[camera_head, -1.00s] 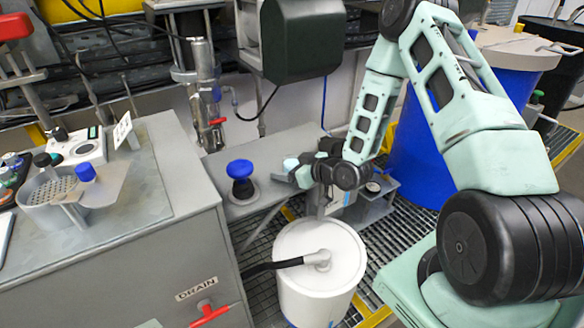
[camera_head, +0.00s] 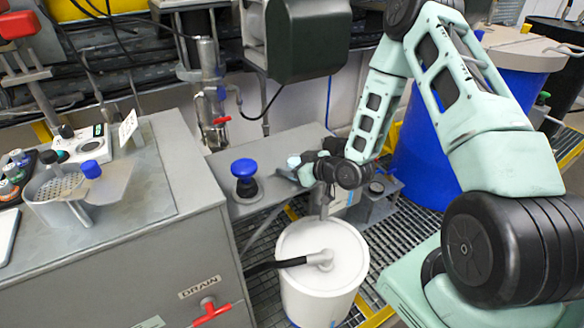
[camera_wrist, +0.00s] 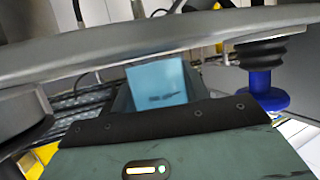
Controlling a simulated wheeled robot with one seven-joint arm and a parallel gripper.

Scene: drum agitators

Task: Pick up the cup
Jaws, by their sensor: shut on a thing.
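My gripper (camera_head: 306,174) is low over the grey shelf, to the right of a blue-capped black knob. It is small and partly hidden by its own wrist in the head view. A pale blue piece (camera_head: 293,161) shows at its tip. In the wrist view a pale blue, flat-sided thing (camera_wrist: 156,83) with a dark marking sits just beyond the gripper's body. I take it for the cup, held in the shut jaws, but its full shape is hidden. I cannot tell whether it touches the shelf.
The blue-capped knob (camera_head: 244,177) stands close to the left; it also shows at the right of the wrist view (camera_wrist: 264,90). A white drum (camera_head: 322,270) with a black hose stands in front. A grey cabinet (camera_head: 120,255) fills the left. A blue barrel (camera_head: 425,165) stands behind my arm.

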